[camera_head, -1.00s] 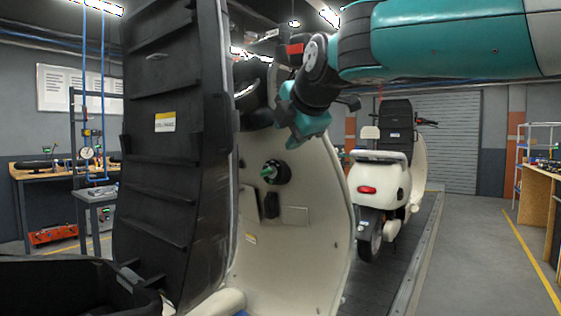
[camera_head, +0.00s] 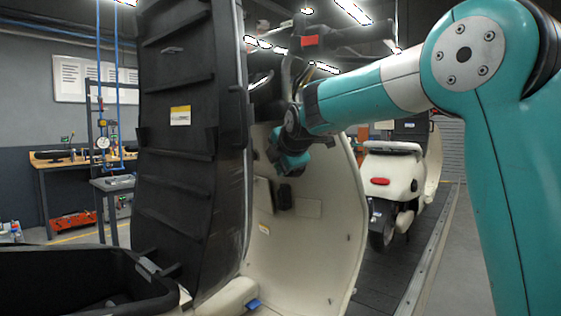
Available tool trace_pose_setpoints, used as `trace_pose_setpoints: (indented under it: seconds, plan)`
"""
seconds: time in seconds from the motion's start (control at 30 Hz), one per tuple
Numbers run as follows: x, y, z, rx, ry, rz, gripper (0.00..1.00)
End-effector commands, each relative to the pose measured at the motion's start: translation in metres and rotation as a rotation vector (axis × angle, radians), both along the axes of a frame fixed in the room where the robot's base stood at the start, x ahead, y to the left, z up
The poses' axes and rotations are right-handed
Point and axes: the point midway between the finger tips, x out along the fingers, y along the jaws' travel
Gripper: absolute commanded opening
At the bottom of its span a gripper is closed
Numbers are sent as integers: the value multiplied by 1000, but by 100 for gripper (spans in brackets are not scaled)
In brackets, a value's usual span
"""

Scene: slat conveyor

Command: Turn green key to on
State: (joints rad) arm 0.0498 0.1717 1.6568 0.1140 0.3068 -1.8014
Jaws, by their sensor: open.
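My gripper (camera_head: 281,158), teal and dark, is in front of the cream inner panel (camera_head: 325,217) of the nearest scooter. It is at the upper part of the panel, where the key switch sits. The green key and its black switch are hidden behind my gripper and wrist, so the key's angle cannot be told. My gripper is open. Its fingers are small and partly hidden, and I cannot tell whether they are around the key or touching it.
The scooter's raised black seat (camera_head: 185,130) stands upright just left of my gripper. An open black storage bin (camera_head: 75,285) is at lower left. Handlebars are above my wrist. A second cream scooter (camera_head: 397,170) stands behind on the slat conveyor (camera_head: 385,262).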

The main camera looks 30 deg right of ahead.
Motion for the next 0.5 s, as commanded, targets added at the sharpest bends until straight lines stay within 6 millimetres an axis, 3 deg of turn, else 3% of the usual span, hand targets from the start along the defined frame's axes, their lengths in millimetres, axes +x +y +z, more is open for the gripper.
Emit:
trace_pose_setpoints:
  seconds: [0.3,0.47,0.5]
  plan:
    - [2,0,-1,0,0,0,40]
    - [2,0,-1,0,0,0,4]
    - [2,0,-1,0,0,0,0]
